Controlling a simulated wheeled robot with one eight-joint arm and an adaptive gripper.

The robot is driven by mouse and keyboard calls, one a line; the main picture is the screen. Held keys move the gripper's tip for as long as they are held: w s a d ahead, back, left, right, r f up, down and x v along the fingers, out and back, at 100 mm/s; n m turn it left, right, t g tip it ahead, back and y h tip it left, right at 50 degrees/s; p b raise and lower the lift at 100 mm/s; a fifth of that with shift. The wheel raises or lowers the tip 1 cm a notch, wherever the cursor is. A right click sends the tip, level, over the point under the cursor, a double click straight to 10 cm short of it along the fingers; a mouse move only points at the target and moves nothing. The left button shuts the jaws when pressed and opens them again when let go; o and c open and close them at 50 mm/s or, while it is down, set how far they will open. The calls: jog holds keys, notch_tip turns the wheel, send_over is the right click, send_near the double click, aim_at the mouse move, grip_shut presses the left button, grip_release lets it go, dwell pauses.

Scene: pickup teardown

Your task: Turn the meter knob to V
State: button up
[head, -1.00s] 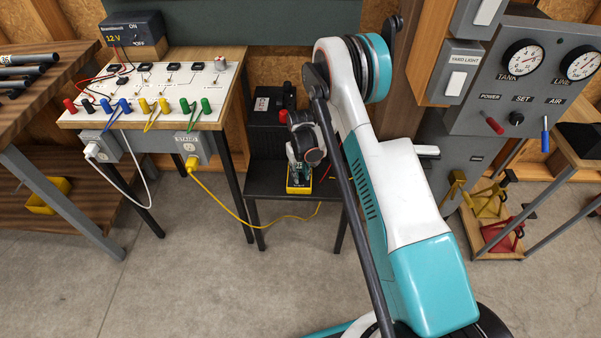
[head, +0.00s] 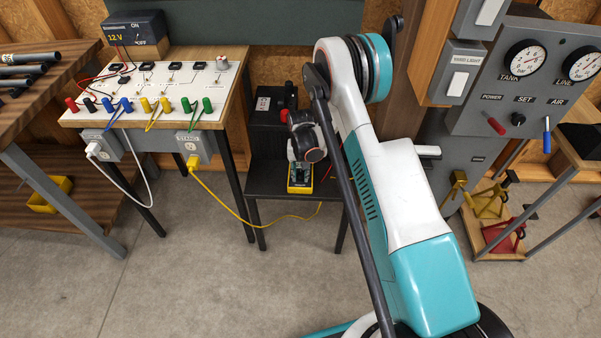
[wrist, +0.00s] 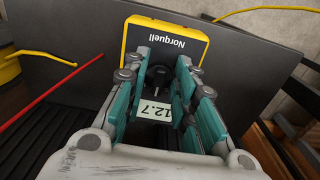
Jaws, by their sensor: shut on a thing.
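The yellow-edged meter (wrist: 184,27) lies under my gripper in the wrist view, its "Norquell" label upside down. In the head view the meter (head: 300,186) shows as a small yellow box on the low black stand. Its dark round knob (wrist: 159,77) sits between my fingers, and my gripper (wrist: 163,72) is shut on it. The fingers hide the knob's sides and the dial marks, so I cannot tell where it points. The meter's display (wrist: 155,109) is partly covered and reads about 12.7.
The low black stand (head: 262,184) carries the meter and a dark box (head: 268,115). A yellow cable (head: 232,211) hangs to the left, and a red lead (wrist: 50,92) runs beside the meter. The white circuit board (head: 150,75) is on the table at left.

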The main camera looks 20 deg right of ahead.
aim_at(300, 174)
jog(key=o, duration=1)
notch_tip(300, 174, up, 12)
jog(key=shift+r, duration=0.1)
dwell(0.5)
